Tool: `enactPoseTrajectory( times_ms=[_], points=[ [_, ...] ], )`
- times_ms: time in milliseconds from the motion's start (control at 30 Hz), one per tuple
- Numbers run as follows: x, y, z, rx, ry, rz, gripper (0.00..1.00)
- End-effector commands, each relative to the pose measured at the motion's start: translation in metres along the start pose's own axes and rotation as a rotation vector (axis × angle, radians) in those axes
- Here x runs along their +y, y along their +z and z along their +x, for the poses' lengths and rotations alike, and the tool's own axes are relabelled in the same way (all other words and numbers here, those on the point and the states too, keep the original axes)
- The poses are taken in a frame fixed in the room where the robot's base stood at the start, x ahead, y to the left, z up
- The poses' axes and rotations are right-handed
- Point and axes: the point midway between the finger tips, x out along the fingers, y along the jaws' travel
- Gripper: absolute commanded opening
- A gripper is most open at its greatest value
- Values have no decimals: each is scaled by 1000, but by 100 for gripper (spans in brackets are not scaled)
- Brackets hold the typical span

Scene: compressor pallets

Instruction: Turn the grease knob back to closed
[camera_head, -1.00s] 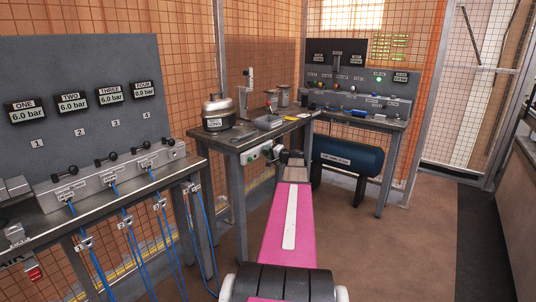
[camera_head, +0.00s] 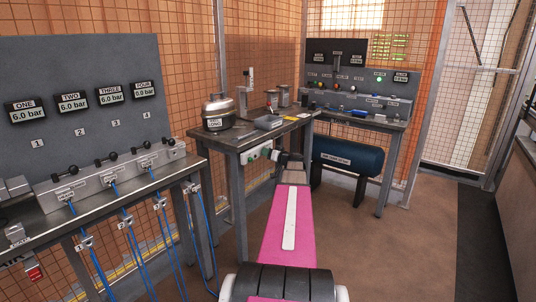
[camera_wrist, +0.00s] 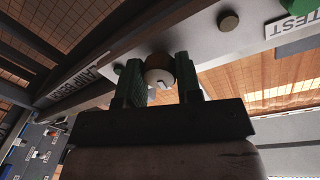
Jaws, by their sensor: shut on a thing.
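A round knob (camera_wrist: 158,77) with a pale face and a brown rim sits on a light panel (camera_wrist: 205,35). A small light mark shows on its face. My gripper (camera_wrist: 160,72) has its two green fingers on either side of the knob and is shut on it. In the head view my gripper (camera_head: 277,155) is at the white box (camera_head: 262,149) under the front edge of the middle bench; the knob itself is hidden there. No grease label on the knob can be read.
The middle bench (camera_head: 240,141) carries a metal canister (camera_head: 218,113) and a grey box. A second round knob (camera_wrist: 228,21) and a TEST label (camera_wrist: 289,25) are on the same panel. A dark blue tank (camera_head: 347,158) lies to the right. Open floor lies right of my arm.

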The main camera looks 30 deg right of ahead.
Motion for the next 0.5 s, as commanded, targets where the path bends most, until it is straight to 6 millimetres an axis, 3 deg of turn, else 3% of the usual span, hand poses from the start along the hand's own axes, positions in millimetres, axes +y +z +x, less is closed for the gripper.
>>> enactPoseTrajectory(
  times_ms=[500],
  points=[
    [0,2,-1,14,-4,-199,9]
  ],
)
